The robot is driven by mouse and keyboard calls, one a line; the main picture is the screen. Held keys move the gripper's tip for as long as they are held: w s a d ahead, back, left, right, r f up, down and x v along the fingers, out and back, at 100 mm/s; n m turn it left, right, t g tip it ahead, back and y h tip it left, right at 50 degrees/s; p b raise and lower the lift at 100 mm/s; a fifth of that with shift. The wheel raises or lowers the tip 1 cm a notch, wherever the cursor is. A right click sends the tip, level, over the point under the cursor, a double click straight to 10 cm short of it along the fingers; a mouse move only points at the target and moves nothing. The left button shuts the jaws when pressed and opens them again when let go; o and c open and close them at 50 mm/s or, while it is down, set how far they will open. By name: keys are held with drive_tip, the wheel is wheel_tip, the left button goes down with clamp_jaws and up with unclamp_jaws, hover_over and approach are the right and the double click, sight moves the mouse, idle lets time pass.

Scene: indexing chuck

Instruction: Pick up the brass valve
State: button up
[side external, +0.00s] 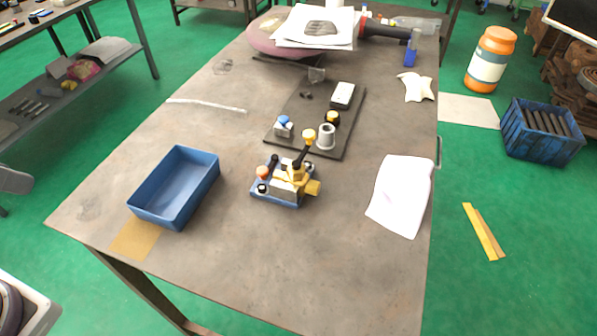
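A small fixture with a blue base (262,191) and a grey block stands near the middle of the table. Brass-coloured parts (313,187) sit at its right side and on top, and they look like the brass valve. I cannot tell where the valve ends and the fixture begins. My gripper is not in view.
A blue open bin (173,211) stands left of the fixture and looks empty. Behind the fixture, a dark plate (300,108) carries a grey flanged cylinder (326,137) and small parts. A white cloth or sheet (401,195) lies at right. The front table area is clear.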

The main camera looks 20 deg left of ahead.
drive_tip(key=o, duration=0.3)
